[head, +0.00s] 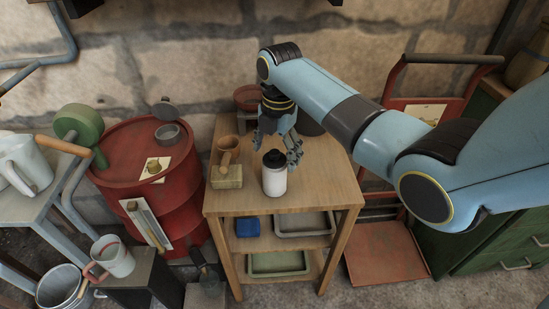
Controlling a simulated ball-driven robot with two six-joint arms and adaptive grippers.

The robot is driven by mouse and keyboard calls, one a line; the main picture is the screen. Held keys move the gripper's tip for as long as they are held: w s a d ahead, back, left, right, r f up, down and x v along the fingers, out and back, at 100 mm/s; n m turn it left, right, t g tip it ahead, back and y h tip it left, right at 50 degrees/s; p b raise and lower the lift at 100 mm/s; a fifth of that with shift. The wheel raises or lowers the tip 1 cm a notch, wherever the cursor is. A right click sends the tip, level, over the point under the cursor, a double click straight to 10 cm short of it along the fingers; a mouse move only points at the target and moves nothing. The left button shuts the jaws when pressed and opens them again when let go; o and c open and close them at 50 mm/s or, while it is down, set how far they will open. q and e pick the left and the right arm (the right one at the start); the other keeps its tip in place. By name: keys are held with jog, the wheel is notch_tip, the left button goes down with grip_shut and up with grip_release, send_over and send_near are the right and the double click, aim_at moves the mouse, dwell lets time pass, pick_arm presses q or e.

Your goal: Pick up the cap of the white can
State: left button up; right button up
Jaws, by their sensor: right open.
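The white can (274,181) stands upright on the top of a small wooden table (315,197). Its black cap (274,157) sits on top of it. My right gripper (278,150) reaches down from above and behind the can, with its fingers spread open. One finger is behind and left of the cap, and another is to its right. I cannot tell whether any finger touches the cap or the can. My left gripper is not in view.
A wooden mortar-like cup (228,151) and a small wooden block (227,178) are left of the can. A dark pot stands behind my gripper. A red drum (130,160) is left of the table, a red hand truck (385,250) right. The table's front right top is clear.

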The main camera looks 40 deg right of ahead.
jog(key=shift+f, duration=0.35)
jog(key=c, duration=1)
jog(key=shift+o, duration=0.2)
jog(key=shift+r, duration=0.1)
